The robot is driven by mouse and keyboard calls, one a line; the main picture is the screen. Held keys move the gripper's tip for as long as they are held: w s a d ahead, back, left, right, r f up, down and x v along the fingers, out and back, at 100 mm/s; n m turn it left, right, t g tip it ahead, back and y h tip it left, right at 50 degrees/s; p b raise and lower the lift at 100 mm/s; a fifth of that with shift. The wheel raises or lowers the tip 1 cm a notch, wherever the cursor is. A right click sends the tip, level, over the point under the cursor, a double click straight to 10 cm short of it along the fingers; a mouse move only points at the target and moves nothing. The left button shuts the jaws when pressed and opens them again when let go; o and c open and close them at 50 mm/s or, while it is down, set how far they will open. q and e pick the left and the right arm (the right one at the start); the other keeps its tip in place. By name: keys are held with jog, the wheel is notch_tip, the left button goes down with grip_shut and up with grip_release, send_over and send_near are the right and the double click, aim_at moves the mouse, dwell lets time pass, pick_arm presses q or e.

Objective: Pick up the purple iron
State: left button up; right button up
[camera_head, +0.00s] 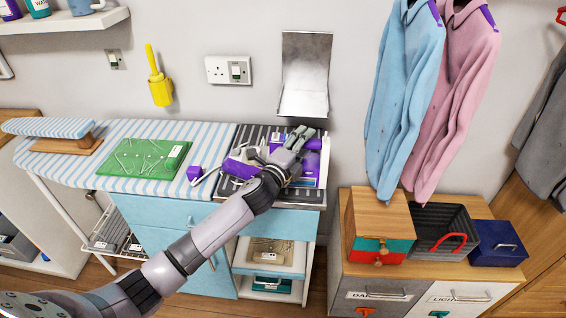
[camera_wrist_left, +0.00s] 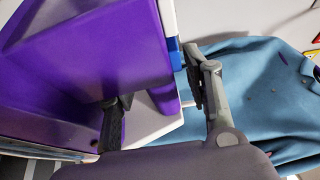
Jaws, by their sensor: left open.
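The purple iron (camera_head: 238,168) appears to be the purple and white shape on the dark striped rest at the right end of the ironing surface. It is partly hidden by my left arm. My left gripper (camera_head: 298,138) is open to the right of it, over a purple and white tray-like thing (camera_head: 312,165). In the left wrist view, a large purple surface (camera_wrist_left: 85,60) fills the left side; I cannot tell whether it is the iron or the tray. The gripper's fingers (camera_wrist_left: 158,98) stand apart, with a purple and white edge between them. My right gripper is out of view.
A green mat (camera_head: 140,158) and a small purple block (camera_head: 194,173) lie on the striped ironing board (camera_head: 70,165). A metal flap (camera_head: 305,75) is on the wall behind. Blue and pink shirts (camera_head: 405,90) hang close on the right, above a wooden box (camera_head: 378,225) and dark basket (camera_head: 440,228).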

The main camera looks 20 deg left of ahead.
pick_arm(q)
grip_shut()
dwell(0.7)
jog(key=shift+w+r, duration=0.15)
jog(key=shift+r, duration=0.1)
